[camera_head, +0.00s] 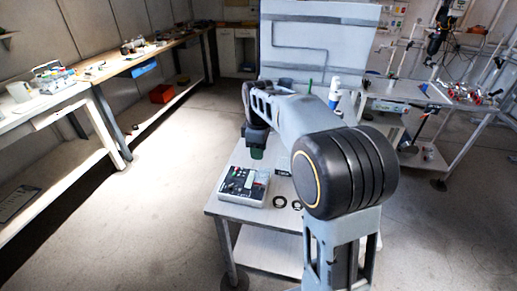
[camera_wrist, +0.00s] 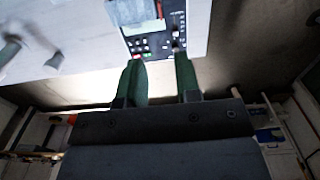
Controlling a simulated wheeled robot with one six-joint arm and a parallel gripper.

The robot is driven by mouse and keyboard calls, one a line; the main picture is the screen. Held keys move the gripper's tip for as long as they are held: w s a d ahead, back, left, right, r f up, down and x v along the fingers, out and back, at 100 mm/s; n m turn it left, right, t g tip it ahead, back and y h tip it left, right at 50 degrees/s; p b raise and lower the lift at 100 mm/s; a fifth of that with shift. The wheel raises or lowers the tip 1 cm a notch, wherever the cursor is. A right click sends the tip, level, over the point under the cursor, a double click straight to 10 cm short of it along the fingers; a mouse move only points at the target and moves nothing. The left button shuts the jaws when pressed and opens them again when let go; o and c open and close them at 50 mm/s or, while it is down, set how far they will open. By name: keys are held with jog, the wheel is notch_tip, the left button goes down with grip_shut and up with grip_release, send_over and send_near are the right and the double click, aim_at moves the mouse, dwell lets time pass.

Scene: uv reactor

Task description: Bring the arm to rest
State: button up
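My gripper (camera_head: 257,153) hangs from my arm over the white table (camera_head: 226,209), behind the control box in the head view. In the wrist view its two green fingers (camera_wrist: 157,62) stand apart with nothing between them, so it is open and empty. My arm stretches forward from the column and bends down at the wrist. The control box (camera_head: 243,186), pale with a dark panel of buttons, sits on the table close to the gripper. It also shows beyond the fingertips in the wrist view (camera_wrist: 151,41). I see no contact between them.
Dark rings (camera_head: 280,202) lie on the table right of the box. A tall white panel (camera_head: 318,42) stands behind the table. A long workbench (camera_head: 130,65) runs along the left wall, and a cluttered bench (camera_head: 405,90) stands at right. Open floor (camera_head: 165,185) lies left of the table.

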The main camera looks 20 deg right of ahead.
jog(key=shift+r, duration=0.15)
dwell(0.4)
jog(key=s+f+m+t, duration=0.3)
jog(key=s+m, duration=0.9)
jog(key=s, duration=0.7)
jog(key=shift+s+f+t, duration=0.15)
jog(key=shift+s+t, duration=0.2)
jog(key=shift+t, duration=0.05)
